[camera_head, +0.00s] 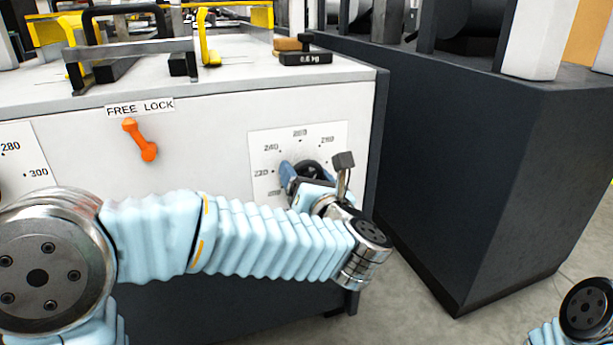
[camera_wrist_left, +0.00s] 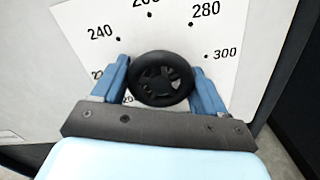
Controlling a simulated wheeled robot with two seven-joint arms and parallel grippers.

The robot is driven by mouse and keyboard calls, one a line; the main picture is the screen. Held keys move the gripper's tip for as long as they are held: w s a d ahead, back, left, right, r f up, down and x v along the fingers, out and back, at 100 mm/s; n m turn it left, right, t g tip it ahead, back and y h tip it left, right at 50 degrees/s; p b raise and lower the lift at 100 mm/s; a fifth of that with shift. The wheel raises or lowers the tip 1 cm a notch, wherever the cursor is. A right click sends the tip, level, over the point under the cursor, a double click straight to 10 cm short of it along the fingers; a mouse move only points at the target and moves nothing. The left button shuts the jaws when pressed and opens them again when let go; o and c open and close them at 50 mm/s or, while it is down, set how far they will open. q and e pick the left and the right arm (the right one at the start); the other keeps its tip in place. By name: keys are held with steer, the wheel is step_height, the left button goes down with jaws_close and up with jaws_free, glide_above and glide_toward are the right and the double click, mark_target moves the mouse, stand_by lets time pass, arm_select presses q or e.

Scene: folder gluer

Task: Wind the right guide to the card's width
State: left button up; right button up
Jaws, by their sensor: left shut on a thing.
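A black handwheel (camera_wrist_left: 161,78) sits on a white dial plate (camera_wrist_left: 75,20) with printed numbers, on the front of the white machine. In the head view the dial plate (camera_head: 325,137) is at the right end of the front panel, and the wheel (camera_head: 311,170) is partly hidden. My left gripper (camera_wrist_left: 162,85) is shut on the handwheel, with one blue finger on each side of its rim. It also shows in the head view (camera_head: 305,178). The yellow guides (camera_head: 207,40) stand on the machine top. The lower dial numbers are hidden. My right gripper is not in view.
An orange lever (camera_head: 140,140) hangs under a FREE LOCK label. A second dial plate (camera_head: 25,165) is at the far left. A 0.6 kg block (camera_head: 305,58) lies on the machine top. A dark cabinet (camera_head: 480,150) stands close on the right, with a narrow gap.

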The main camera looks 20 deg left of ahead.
arm_select(q)
steer(key=shift+f, duration=0.2)
steer(key=o, duration=1)
steer(key=shift+r, duration=0.1)
steer(key=v, duration=1.3)
steer(key=shift+s+d, duration=0.25)
steer(key=shift+s, duration=0.1)
